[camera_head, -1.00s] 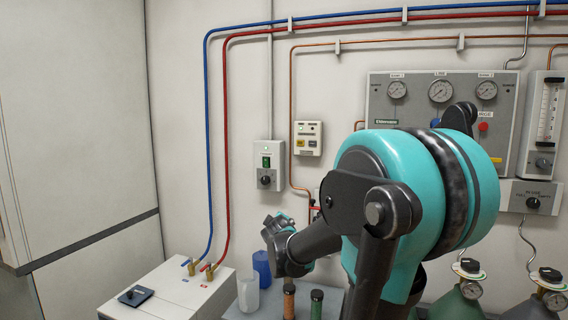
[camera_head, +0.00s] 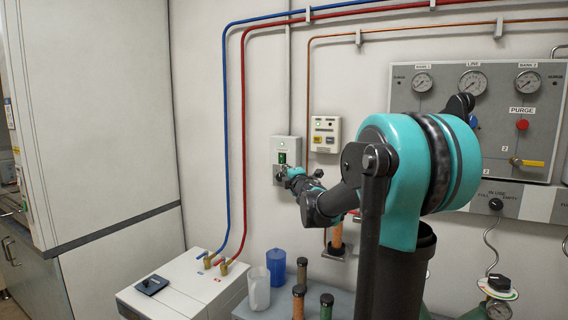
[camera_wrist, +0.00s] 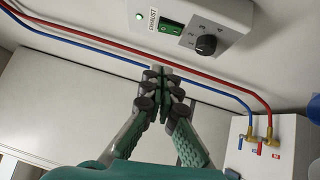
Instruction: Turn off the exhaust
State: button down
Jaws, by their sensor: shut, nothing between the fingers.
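The exhaust control box (camera_head: 285,158) is a light grey box on the wall, with a green rocker switch (camera_head: 282,158) and a black knob below it. In the wrist view the box (camera_wrist: 228,12) is at the top, with a lit green lamp, the green switch (camera_wrist: 171,30) and the black knob (camera_wrist: 206,45). My gripper (camera_wrist: 163,75) is shut and empty, its fingertips below the switch in that picture. In the head view my gripper (camera_head: 290,172) is in front of the lower part of the box and partly hides the knob. Contact with the box cannot be told.
Blue and red pipes (camera_head: 243,130) run down the wall left of the box to a white unit (camera_head: 185,290). A cream box (camera_head: 325,133) is on the wall to the right. Cups and orange-bodied cylinders stand below. A gauge panel (camera_head: 405,104) is at the right.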

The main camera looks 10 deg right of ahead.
send_near(280, 156)
jog(key=w+a, duration=0.3)
jog(key=shift+w+d+r, duration=0.15)
jog(key=shift+w+d, duration=0.35)
jog(key=shift+w, duration=0.25)
jog(key=shift+w+d+r, duration=0.1)
jog(key=shift+w+d, duration=0.3)
jog(key=shift+w, duration=0.3)
